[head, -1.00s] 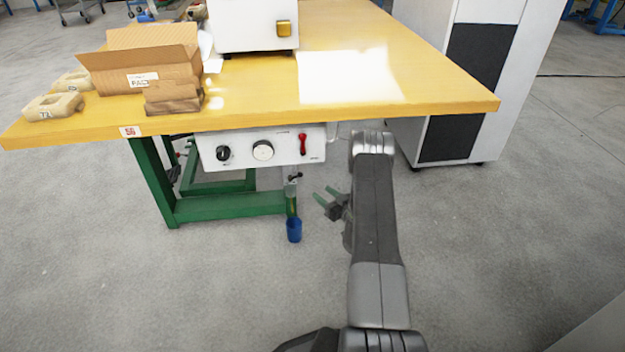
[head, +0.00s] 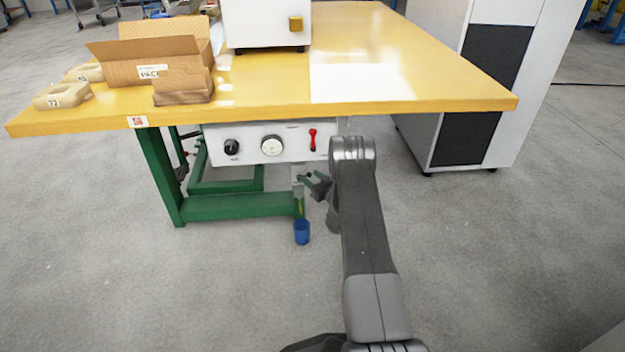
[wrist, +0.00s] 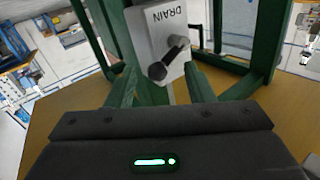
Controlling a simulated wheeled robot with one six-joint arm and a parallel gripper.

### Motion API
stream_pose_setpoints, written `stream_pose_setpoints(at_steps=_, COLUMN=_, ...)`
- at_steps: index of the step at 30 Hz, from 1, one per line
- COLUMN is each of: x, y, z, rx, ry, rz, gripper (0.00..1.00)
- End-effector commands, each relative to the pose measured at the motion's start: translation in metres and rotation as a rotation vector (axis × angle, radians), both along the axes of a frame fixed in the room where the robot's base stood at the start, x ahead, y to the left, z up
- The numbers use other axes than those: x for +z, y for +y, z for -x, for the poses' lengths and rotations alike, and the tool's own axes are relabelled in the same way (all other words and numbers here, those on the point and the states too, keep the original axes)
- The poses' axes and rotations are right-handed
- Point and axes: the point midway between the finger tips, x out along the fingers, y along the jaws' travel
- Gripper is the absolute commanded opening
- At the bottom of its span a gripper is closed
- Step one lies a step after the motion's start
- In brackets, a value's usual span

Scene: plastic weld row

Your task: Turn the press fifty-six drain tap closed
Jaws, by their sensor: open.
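The drain tap shows in the wrist view as a pale block (wrist: 150,25) lettered DRAIN, with a dark lever (wrist: 168,62) set slantwise across it. My gripper (wrist: 160,76) is open, its green fingers on either side of the lever's near end; I cannot tell whether either touches it. In the head view my gripper (head: 306,181) is under the table's front edge, just right of the tap's green-and-grey post (head: 298,183). The tap's lever is too small to make out there. A blue cup (head: 302,232) is below the tap.
The yellow table (head: 420,85) overhangs the tap. A white control panel (head: 255,155) with knobs and a red switch (head: 312,140) hangs under it. A green frame (head: 215,208) stands left of the tap. A white cabinet (head: 510,95) is at right. Floor in front is clear.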

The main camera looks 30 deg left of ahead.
Motion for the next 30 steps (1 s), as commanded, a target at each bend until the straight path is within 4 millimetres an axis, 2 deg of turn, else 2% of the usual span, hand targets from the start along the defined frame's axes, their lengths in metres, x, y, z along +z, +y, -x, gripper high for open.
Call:
stream_pose_setpoints(at_steps=1, x=0.000, y=0.000, z=0.000, rx=0.000, ry=0.000, rz=0.000, gripper=0.44)
stream_pose_setpoints(at_steps=7, x=0.000, y=0.000, z=0.000, rx=0.000, ry=0.000, rz=0.000, gripper=0.05)
stream_pose_setpoints(at_steps=13, x=0.003, y=0.001, z=0.000, rx=-0.002, ry=-0.023, rz=0.039, gripper=0.05)
stream_pose_setpoints(at_steps=24, x=0.016, y=0.008, z=0.005, rx=-0.001, ry=-0.188, rz=0.305, gripper=0.05)
stream_pose_setpoints(at_steps=30, x=0.016, y=0.008, z=0.005, rx=-0.002, ry=-0.199, rz=0.326, gripper=0.05)
